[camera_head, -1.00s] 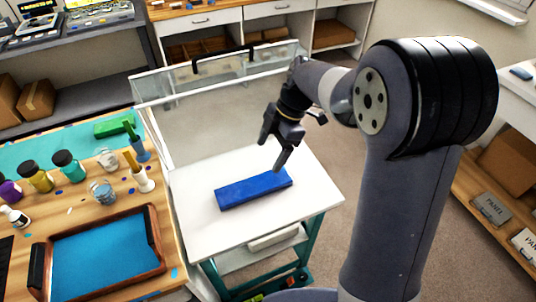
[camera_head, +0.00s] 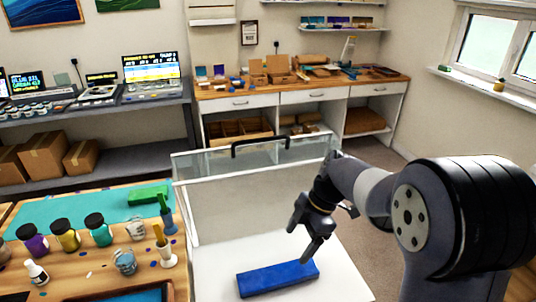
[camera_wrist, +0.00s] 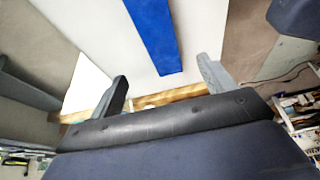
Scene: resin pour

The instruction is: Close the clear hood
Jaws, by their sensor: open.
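The clear hood (camera_head: 225,160) stands raised, its see-through panel and pale frame upright behind the white table top (camera_head: 215,270). A black handle (camera_head: 260,144) runs along the hood's top edge. A blue block (camera_head: 278,278) lies on the white top, under where the hood stands open. It also shows in the wrist view (camera_wrist: 155,35). My gripper (camera_head: 309,246) hangs above the white top, just beyond the block's right part, in front of the hood. In the wrist view my gripper (camera_wrist: 165,85) has its fingers wide apart with nothing between them.
On the left, a wooden bench holds several capped bottles (camera_head: 66,235), cups (camera_head: 124,261), a green block (camera_head: 148,195) and a blue-lined tray (camera_head: 150,294). A wooden counter (camera_head: 300,88) stands behind the hood. Bare floor (camera_head: 375,175) lies to the right of the hood.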

